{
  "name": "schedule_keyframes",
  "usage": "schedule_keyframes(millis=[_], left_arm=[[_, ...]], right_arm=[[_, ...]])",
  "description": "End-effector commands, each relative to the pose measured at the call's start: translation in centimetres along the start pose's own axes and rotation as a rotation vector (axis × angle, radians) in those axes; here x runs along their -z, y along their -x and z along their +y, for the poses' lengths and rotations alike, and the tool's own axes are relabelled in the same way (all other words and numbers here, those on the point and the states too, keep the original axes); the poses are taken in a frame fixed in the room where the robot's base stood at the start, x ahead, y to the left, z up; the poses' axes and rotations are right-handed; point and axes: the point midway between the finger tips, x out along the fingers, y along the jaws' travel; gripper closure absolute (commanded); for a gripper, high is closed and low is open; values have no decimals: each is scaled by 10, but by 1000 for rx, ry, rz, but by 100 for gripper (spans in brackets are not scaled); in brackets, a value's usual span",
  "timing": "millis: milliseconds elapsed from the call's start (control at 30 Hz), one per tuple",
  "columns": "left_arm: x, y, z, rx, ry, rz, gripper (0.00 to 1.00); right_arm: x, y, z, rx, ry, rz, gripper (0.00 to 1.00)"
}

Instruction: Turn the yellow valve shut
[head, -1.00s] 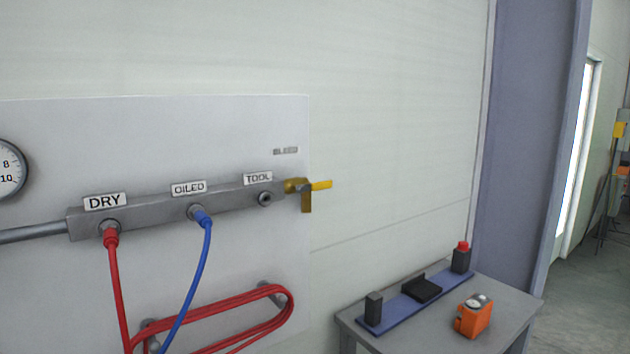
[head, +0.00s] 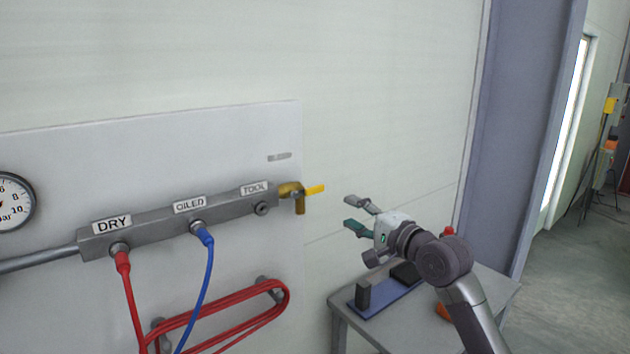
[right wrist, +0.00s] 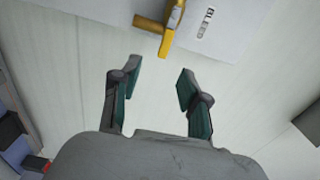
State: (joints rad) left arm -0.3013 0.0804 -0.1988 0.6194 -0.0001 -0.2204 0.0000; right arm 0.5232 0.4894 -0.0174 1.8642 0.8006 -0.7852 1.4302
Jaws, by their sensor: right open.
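The yellow valve handle (head: 315,190) sticks out to the right from the brass valve body (head: 290,188) at the right end of the grey manifold (head: 150,226). The brass outlet points down below it. My right gripper (head: 350,213) is open and empty, to the right of the handle and a little lower, apart from it. In the right wrist view the valve handle (right wrist: 173,22) is at the top, beyond and between the open fingertips (right wrist: 152,75). My left gripper is not in view.
Red (head: 124,290) and blue (head: 207,270) hoses hang from the manifold, left of the valve. A grey table (head: 345,319) below my right arm carries a blue strip (head: 385,303) with dark blocks. The wall around the handle is clear.

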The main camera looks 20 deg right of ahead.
Motion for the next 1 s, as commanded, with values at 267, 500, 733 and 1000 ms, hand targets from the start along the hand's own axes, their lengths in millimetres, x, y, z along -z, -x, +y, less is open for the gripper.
schedule_keyframes(millis=[267, 500, 733, 1000], left_arm=[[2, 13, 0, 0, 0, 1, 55], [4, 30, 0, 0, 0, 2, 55], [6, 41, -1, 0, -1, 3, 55], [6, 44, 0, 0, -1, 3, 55]], right_arm=[[-3, -24, -14, 12, -13, -9, 55], [-3, -76, -15, 11, -12, -8, 55], [-3, -117, -13, 11, -10, -7, 55], [-4, -135, -11, 12, -8, -7, 55]])
